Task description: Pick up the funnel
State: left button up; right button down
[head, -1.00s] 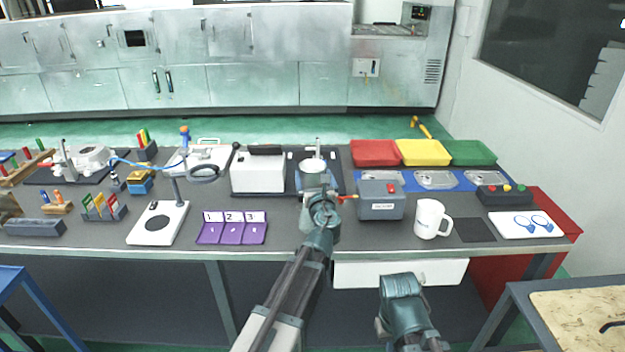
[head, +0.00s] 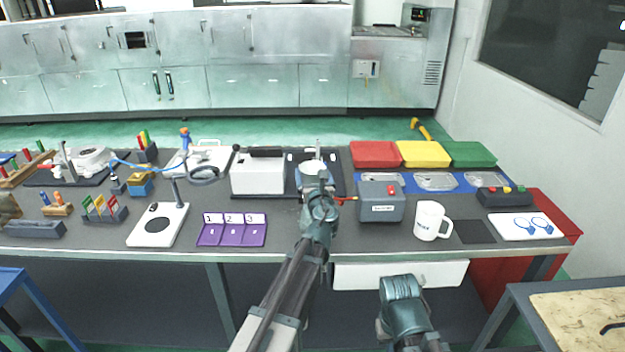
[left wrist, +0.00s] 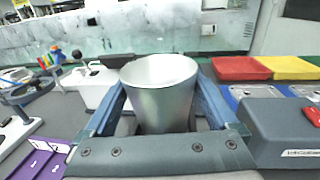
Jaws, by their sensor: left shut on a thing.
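The funnel (left wrist: 160,92) is a pale metal cup with a wide round mouth, seen close in the left wrist view. In the head view its white top (head: 314,167) shows just beyond my left gripper (head: 315,180). The left gripper also shows in the left wrist view (left wrist: 162,112), with a blue finger on each side of the funnel, shut on it. The funnel is upright. Its lower end is hidden by the gripper. My right arm shows at the bottom of the head view, but its fingers cannot be made out.
A white box (head: 257,175) stands left of the funnel and a grey box with a red button (head: 381,203) stands to its right. A white mug (head: 429,220) is further right. Red, yellow and green trays (head: 421,153) lie behind.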

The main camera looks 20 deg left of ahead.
pick_arm(q)
jog(key=shift+r, duration=0.1)
jog(key=shift+r+p, duration=0.55)
jog(key=shift+p, duration=0.05)
jog(key=s+r+p, duration=0.1)
jog(key=d+r+p, duration=0.1)
jog(key=shift+s+d+r+p, duration=0.25)
jog(key=shift+s+d+p, duration=0.05)
jog(key=shift+s, duration=0.05)
jog(key=s+d+r+p, duration=0.1)
jog(key=s+d, duration=0.8)
jog(key=d, duration=0.1)
jog(key=shift+s, duration=0.2)
